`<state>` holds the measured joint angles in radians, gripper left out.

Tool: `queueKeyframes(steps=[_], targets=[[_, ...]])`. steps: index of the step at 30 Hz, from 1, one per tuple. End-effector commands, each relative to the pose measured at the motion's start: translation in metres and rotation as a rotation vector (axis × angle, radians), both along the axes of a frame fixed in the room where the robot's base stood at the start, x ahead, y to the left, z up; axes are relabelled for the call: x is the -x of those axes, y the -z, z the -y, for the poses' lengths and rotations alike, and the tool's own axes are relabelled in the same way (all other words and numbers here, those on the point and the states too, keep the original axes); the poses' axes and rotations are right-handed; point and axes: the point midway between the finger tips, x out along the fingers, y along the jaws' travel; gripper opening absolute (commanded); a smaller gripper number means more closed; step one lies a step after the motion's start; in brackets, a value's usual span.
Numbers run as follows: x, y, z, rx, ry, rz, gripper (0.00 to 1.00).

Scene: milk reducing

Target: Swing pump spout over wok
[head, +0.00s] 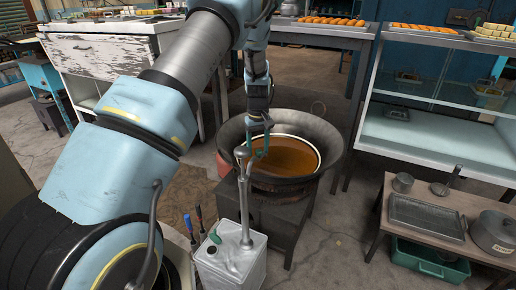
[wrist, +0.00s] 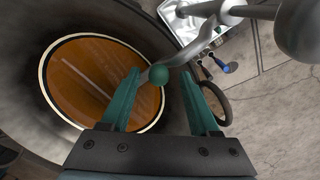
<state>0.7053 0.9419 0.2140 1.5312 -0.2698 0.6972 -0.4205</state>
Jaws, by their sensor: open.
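The wok (head: 325,124) is a wide dark pan on a dark stand, holding orange-brown liquid; it fills the left of the wrist view (wrist: 25,85). The metal pump (head: 244,205) stands upright on a pale metal can (head: 232,262) in front of the wok. Its top is close to the wok's near left rim. My gripper (head: 259,147) is at the pump's top, above the wok's near side. In the wrist view, my green fingers (wrist: 161,76) are apart, with a green ball knob (wrist: 159,75) on a metal rod between them. I cannot tell whether they touch it. The spout's outlet is unclear.
A low table (head: 449,239) at the right holds a tray, pots and a ladle, with a green crate (head: 428,264) below. A glass display case (head: 436,105) stands behind it. Tools with blue and red handles (head: 194,222) are left of the can. Bare floor lies between wok and table.

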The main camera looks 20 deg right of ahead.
Motion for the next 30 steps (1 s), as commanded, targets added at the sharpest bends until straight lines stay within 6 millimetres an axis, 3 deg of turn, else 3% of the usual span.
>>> queueKeyframes(steps=[7,21,30], targets=[[-0.001,-0.016,0.001,0.003,0.001,0.003,0.62],[0.000,-0.097,0.001,0.002,0.000,0.002,0.62],[0.000,-0.108,0.000,0.000,0.000,0.001,0.62]])
